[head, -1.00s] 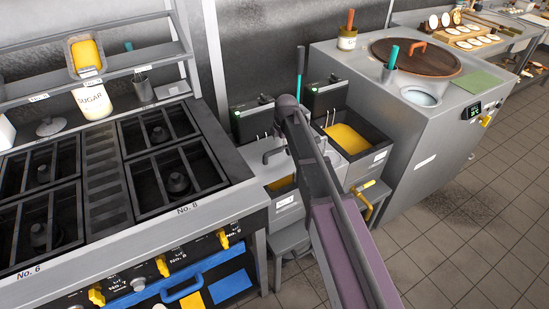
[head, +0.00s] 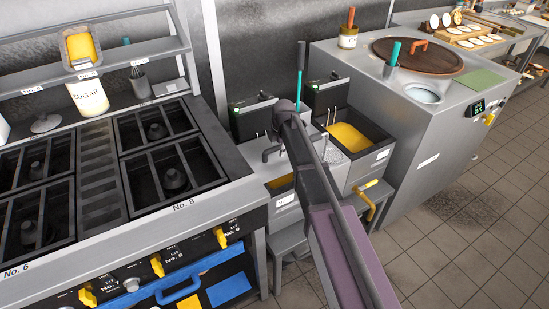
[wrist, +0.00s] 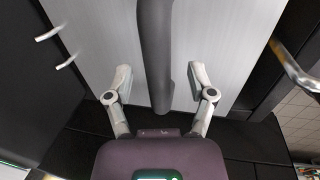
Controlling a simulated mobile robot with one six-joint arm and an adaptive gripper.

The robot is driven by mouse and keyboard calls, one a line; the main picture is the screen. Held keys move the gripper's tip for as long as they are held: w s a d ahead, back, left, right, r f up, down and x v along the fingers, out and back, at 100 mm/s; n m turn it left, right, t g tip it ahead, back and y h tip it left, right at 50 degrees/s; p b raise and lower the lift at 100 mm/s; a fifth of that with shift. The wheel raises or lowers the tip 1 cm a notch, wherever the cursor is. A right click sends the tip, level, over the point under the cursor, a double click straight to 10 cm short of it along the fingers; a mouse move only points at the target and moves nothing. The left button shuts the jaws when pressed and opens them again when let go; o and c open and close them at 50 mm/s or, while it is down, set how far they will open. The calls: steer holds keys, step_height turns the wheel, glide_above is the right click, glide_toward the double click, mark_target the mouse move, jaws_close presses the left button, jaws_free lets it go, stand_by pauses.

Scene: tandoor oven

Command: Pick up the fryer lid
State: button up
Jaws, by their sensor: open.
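The fryer lid (wrist: 100,40) is a pale brushed-metal plate filling the middle of the wrist view. A thick dark grey bar, apparently its handle (wrist: 155,50), runs down the middle of it. My gripper (wrist: 160,87) is open, with one finger on each side of the bar and a visible gap on both sides. In the head view my arm covers the gripper and most of the lid at the left fryer (head: 284,199). A strip of yellow oil shows at that fryer's front. How far the fingertips are above the plate is unclear.
The right fryer (head: 372,154) stands open with yellow oil in its basin. A stove (head: 180,212) with black grates is to the left. The tandoor counter (head: 430,150) with a brown round lid is to the right. Tiled floor (head: 470,240) is clear in front.

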steer(key=shift+w+a+f, duration=0.1)
steer(key=shift+f, duration=0.35)
stand_by(0.3)
jaws_close()
